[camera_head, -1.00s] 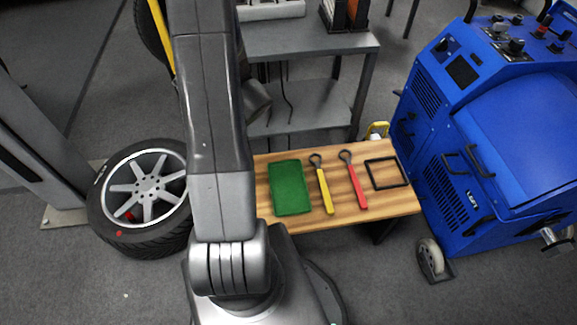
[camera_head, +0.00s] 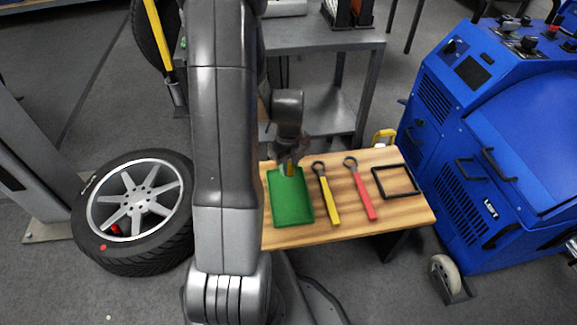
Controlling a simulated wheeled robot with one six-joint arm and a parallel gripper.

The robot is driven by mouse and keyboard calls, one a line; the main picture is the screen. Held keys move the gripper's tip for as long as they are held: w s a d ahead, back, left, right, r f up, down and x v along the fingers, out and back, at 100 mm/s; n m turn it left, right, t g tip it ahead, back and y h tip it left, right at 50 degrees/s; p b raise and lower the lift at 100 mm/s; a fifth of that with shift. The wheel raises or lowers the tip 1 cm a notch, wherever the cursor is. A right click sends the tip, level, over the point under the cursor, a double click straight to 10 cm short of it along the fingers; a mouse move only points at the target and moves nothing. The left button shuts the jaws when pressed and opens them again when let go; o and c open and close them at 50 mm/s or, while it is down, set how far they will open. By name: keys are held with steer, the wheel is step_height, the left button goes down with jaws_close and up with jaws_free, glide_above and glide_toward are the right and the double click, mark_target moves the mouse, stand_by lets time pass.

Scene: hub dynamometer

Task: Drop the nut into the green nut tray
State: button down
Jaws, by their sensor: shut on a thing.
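The green nut tray (camera_head: 291,206) lies flat on the left part of the wooden bench top. My gripper (camera_head: 289,168) points down over the tray's far edge. It is shut on the nut, a small yellow-orange piece (camera_head: 290,171) just visible between the fingers. The nut's shape is too small to make out. I cannot tell how high it is above the tray. The visible tray surface looks empty.
A yellow-handled wrench (camera_head: 329,196), a red-handled wrench (camera_head: 361,190) and a black square frame (camera_head: 396,181) lie right of the tray. A grey shelf (camera_head: 335,42) stands behind, a blue machine (camera_head: 480,150) right, a wheel (camera_head: 135,210) left.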

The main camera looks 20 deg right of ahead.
steer(key=shift+f+b, duration=3.55)
steer(key=shift+f, duration=1.25)
steer(key=c, duration=1.1)
jaws_free()
steer(key=shift+o, duration=0.2)
step_height(320, 180, up, 14)
steer(key=p, duration=0.5)
step_height(320, 180, up, 9)
steer(key=p, duration=0.7)
steer(key=shift+f, duration=0.1)
